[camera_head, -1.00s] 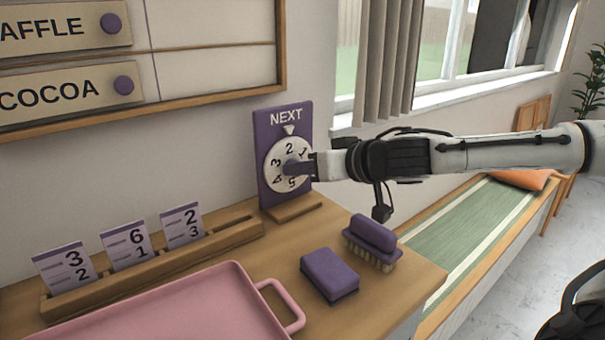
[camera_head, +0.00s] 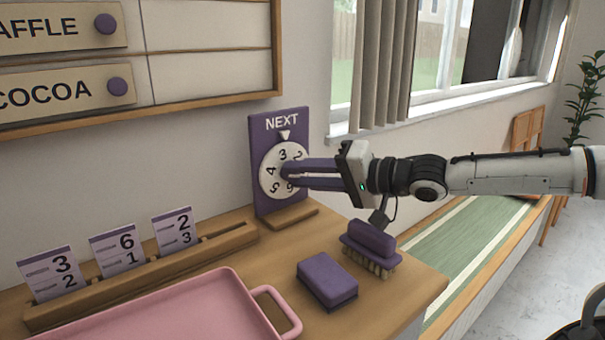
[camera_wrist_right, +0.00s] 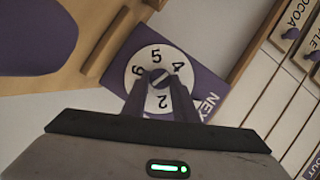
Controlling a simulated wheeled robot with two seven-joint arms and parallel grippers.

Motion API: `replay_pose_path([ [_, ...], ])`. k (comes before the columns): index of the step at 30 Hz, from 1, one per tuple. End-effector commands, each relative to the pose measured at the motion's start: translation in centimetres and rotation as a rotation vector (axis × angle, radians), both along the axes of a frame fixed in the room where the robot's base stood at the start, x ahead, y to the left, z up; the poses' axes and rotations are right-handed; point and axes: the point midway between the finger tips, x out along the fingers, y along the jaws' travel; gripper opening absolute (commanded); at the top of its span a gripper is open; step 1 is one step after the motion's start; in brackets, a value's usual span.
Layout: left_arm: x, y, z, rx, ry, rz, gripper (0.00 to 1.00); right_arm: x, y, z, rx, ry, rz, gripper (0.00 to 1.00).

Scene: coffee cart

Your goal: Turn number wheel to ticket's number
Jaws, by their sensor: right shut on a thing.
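The white number wheel (camera_head: 268,182) is on the purple NEXT board (camera_head: 262,135), which stands upright on the counter by the wall. The 3 is at the top, under the white pointer (camera_head: 284,134), with 2 to its right and 4 to its left. My right gripper (camera_head: 290,174) is shut on the knob at the wheel's centre; its fingers hide part of the dial. In the right wrist view, 4, 5, 6 and 2 show on the wheel (camera_wrist_right: 139,63). Three tickets stand in the wooden rail: 3 over 2 (camera_head: 52,275), 6 over 1 (camera_head: 118,252), 2 over 3 (camera_head: 172,232).
A pink tray (camera_head: 190,306) lies in front of the wooden rail (camera_head: 135,282). A purple sponge (camera_head: 326,280) and a purple brush (camera_head: 370,243) lie on the counter below my right arm. A menu board (camera_head: 200,72) hangs on the wall at the upper left.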

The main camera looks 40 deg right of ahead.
Motion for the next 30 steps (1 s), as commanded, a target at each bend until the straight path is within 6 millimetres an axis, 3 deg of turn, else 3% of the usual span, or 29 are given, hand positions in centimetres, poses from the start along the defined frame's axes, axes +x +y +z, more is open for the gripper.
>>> replay_pose_path([
  [12, -0.40, 0.12, -0.05, 0.007, 0.015, -0.001, 0.35, 0.03, -0.10, -0.08, 0.185, -0.021, 0.000, 0.03],
  [28, -0.11, -0.04, 0.31, 0.002, 0.006, 0.002, 0.35, 0.04, -0.06, -0.11, 0.208, -0.025, 0.001, 0.03],
  [29, -0.10, -0.04, 0.32, 0.002, 0.006, 0.002, 0.35, 0.04, -0.06, -0.11, 0.207, -0.025, 0.001, 0.27],
  [30, -0.09, -0.05, 0.34, 0.002, 0.006, 0.002, 0.35, 0.04, -0.06, -0.11, 0.207, -0.025, 0.001, 0.34],
])
